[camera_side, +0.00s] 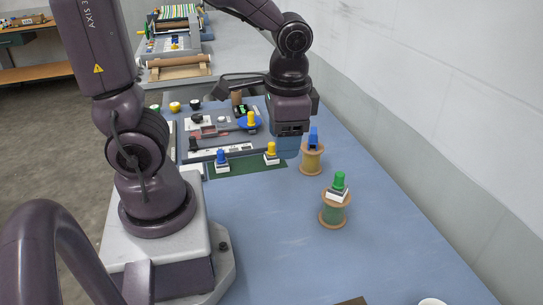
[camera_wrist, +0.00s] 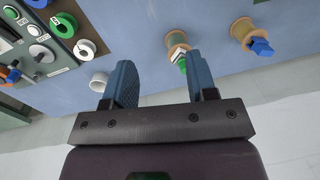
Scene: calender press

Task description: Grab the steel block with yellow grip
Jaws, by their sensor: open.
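The steel block with yellow grip (camera_side: 271,154) stands upright on the dark green strip (camera_side: 248,167) near the machine's front edge in the side view. I cannot make out the yellow-gripped block in the wrist view.
A blue-gripped block (camera_side: 222,161) stands to the left on the strip. Two wooden spools stand at right, one carrying a blue piece (camera_side: 313,138), one a green-gripped block (camera_side: 339,187). The control panel (camera_wrist: 40,45) is at left in the wrist view.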

